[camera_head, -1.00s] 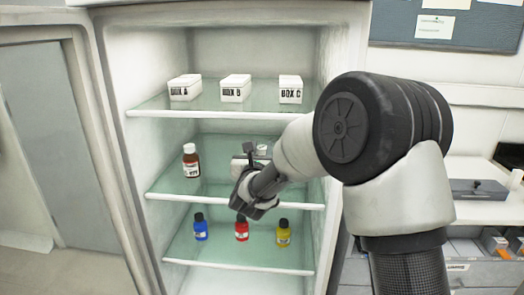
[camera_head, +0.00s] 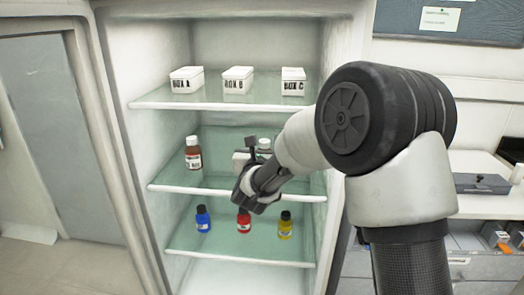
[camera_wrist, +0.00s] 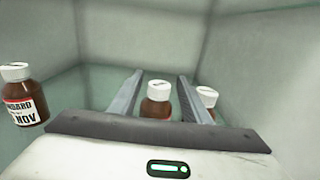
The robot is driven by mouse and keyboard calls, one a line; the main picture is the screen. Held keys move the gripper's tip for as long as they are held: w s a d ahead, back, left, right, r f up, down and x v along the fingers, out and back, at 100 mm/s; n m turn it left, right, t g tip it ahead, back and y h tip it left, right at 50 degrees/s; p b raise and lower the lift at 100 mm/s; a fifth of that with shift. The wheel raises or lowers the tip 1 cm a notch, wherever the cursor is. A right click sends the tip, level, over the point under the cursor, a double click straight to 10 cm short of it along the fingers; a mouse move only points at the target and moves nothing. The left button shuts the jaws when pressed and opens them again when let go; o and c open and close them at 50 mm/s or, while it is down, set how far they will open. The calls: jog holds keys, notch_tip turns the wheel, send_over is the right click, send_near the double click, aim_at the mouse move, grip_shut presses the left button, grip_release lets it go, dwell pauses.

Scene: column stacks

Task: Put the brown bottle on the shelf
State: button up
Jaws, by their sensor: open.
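Brown bottles with white caps are on the middle glass shelf (camera_head: 165,187). One brown bottle (camera_head: 193,155) stands at the left; its label faces out, and it also shows at the left of the wrist view (camera_wrist: 24,98). In the wrist view, a second brown bottle (camera_wrist: 157,103) shows between my open fingers, with clear space on both sides. A third brown bottle (camera_wrist: 207,99) is partly hidden behind the right finger. My gripper (camera_wrist: 160,75) is open; in the head view my gripper (camera_head: 258,192) is at the middle shelf's front, hiding part of what is behind it.
White boxes A (camera_head: 187,80), B (camera_head: 238,80) and C (camera_head: 293,82) stand on the upper shelf. Blue (camera_head: 203,219), red (camera_head: 244,221) and yellow (camera_head: 285,226) bottles stand on the lower shelf. Cabinet walls close in both sides. A counter is at the right.

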jog(key=s+d+r+n+g+y, duration=0.2)
jog(key=s+r+n+g+y, duration=0.1)
jog(key=s+n, duration=1.05)
jog(key=s+d+f+n+g, duration=0.1)
jog(key=s+d+n+g, duration=0.2)
jog(key=s+d+n, duration=0.2)
jog(key=s+d+f+n+g+h, duration=0.1)
jog(key=s+d+f+n+g, duration=0.1)
jog(key=s+d+n, duration=0.4)
jog(key=s+d+f+n+g+h, duration=0.1)
jog(key=s+d+n+g, duration=0.3)
jog(key=s+n, duration=0.8)
jog(key=s+d, duration=0.2)
jog(key=s, duration=0.3)
jog(key=shift+f, duration=0.2)
